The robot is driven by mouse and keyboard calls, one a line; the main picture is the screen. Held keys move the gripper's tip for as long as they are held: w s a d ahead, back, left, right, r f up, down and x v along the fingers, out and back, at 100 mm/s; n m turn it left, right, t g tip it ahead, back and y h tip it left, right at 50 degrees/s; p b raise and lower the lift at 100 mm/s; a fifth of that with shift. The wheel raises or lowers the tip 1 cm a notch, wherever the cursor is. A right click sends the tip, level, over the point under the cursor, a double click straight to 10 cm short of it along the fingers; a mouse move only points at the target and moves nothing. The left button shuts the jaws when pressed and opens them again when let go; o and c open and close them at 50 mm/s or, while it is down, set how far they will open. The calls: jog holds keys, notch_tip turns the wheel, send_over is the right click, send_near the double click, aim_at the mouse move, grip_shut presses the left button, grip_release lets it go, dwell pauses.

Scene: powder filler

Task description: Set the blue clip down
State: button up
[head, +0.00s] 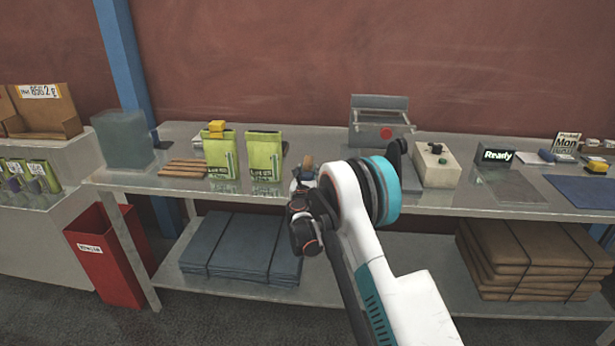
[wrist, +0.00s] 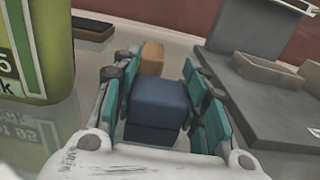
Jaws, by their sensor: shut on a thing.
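The blue clip (wrist: 158,100) is a dark blue block between the teal pads of my gripper (wrist: 159,80) in the wrist view. My gripper is shut on it. In the head view my gripper (head: 304,176) is over the front part of the steel bench, right of the green pouches, and I cannot make out the blue clip there. Whether the clip touches the bench top is hard to tell. A tan block (wrist: 152,56) stands just beyond the clip; it also shows in the head view (head: 308,162).
Two green pouches (head: 220,154) (head: 264,155) stand left of my gripper, the left one topped by a yellow clip (head: 217,126). A grey machine (head: 378,122) is behind to the right. A white box (head: 437,165) and Ready display (head: 497,155) stand farther right. Brown strips (head: 184,168) lie left.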

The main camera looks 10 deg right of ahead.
jog(key=shift+r, duration=0.1)
jog(key=o, duration=0.4)
jog(key=shift+f, duration=0.2)
jog(key=o, duration=0.5)
jog(key=shift+c, duration=0.2)
jog(key=shift+r, duration=0.1)
